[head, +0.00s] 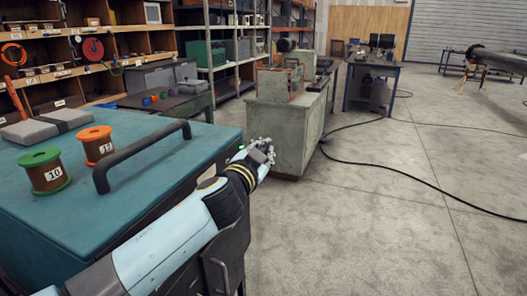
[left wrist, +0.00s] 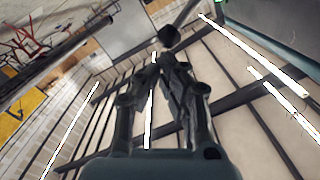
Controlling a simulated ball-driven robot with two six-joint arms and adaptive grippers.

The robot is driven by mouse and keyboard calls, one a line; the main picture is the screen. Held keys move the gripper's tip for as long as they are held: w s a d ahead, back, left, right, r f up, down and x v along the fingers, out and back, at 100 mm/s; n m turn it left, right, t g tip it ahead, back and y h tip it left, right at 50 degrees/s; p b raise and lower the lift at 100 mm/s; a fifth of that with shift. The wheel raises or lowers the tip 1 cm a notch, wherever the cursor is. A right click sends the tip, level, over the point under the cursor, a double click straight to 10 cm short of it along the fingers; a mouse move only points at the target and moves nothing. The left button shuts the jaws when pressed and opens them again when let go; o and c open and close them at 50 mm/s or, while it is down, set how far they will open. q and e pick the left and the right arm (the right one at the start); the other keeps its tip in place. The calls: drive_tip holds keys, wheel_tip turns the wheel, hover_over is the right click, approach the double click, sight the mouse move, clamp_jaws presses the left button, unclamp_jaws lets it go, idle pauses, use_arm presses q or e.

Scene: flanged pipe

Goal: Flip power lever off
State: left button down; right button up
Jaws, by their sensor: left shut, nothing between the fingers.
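My left gripper (head: 262,150) is shut and empty, just beyond the right side of the teal cabinet (head: 150,205). In the left wrist view its fingers (left wrist: 168,75) are together and point up the picture. A dark round knob (left wrist: 169,38) on a thin rod shows just past the fingertips there. It looks like the end of a lever, but whether it is the power lever, and whether the fingers touch it, I cannot tell. In the head view I cannot make out the lever; the arm and cabinet may hide it. My right gripper is not in view.
A black bar handle (head: 140,155), a green spool (head: 45,171) and an orange spool (head: 97,145) are on the cabinet top. A grey-green machine (head: 285,125) stands beyond the gripper. A black cable (head: 385,172) lies on the otherwise open floor at right.

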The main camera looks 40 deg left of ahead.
use_arm(q)
drive_tip(key=shift+d+f+m+b, duration=0.2)
drive_tip(key=shift+f+m+b, duration=0.1)
drive_tip(key=shift+f+b, duration=0.05)
drive_tip(key=shift+d+f+m+b, duration=0.1)
drive_tip(key=shift+f+m+b, duration=0.15)
drive_tip(key=shift+m+b, duration=0.05)
wheel_tip(320, 180, down, 7)
drive_tip(key=m+b, duration=0.7)
drive_tip(key=m, duration=0.1)
drive_tip(key=shift+w+d+m+y, duration=0.2)
drive_tip(key=shift+d+m+y, duration=0.1)
drive_tip(key=shift+d+m, duration=0.15)
idle(0.4)
drive_tip(key=shift+r, duration=0.15)
idle(0.3)
